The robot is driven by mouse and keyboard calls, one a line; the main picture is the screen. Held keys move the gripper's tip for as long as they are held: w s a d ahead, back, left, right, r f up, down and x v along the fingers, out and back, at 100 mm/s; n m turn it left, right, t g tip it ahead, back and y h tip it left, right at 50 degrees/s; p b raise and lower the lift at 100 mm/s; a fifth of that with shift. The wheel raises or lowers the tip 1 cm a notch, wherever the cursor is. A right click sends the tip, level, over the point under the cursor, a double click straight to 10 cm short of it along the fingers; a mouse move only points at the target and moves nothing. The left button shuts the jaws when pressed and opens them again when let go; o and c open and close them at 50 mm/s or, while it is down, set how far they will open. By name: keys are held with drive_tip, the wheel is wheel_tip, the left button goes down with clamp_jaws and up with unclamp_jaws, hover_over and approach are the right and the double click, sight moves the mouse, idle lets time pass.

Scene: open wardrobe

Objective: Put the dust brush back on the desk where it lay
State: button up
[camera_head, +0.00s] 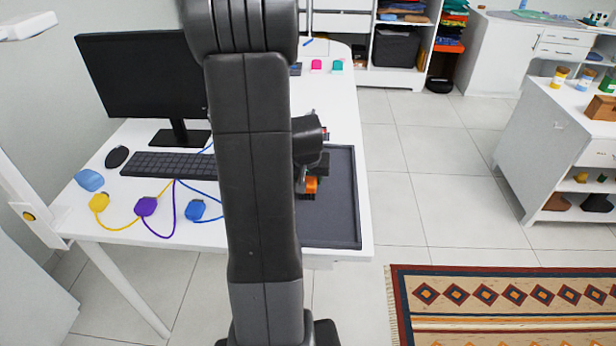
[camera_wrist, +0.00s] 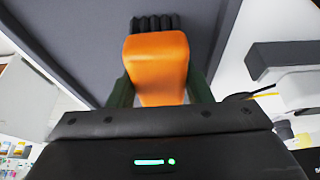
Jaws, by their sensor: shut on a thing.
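The dust brush has an orange body (camera_wrist: 157,66) and dark bristles, which point away from my gripper in the wrist view. It shows as a small orange block (camera_head: 311,185) in the head view. My gripper (camera_head: 306,180) is shut on it, with a finger on either side of the orange body. The brush is over the dark grey tray (camera_head: 345,215) on the right part of the white desk (camera_head: 335,110). I cannot tell whether the bristles touch the tray. My arm hides the middle of the desk and part of the tray in the head view.
A monitor (camera_head: 140,82), keyboard (camera_head: 168,164) and mouse (camera_head: 117,157) stand left of my arm. Yellow, purple and blue corded items (camera_head: 146,206) lie along the front left edge. Pink and teal items (camera_head: 316,65) lie at the back. The tray's right side is near the desk edge.

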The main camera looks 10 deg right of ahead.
drive_tip(key=shift+f, duration=0.15)
drive_tip(key=o, duration=1)
drive_tip(key=shift+c, duration=0.2)
drive_tip(key=shift+r, duration=0.4)
drive_tip(key=v, duration=1.1)
drive_tip(key=shift+s+r, duration=0.25)
drive_tip(key=shift+s, duration=0.05)
drive_tip(key=shift+a, duration=0.15)
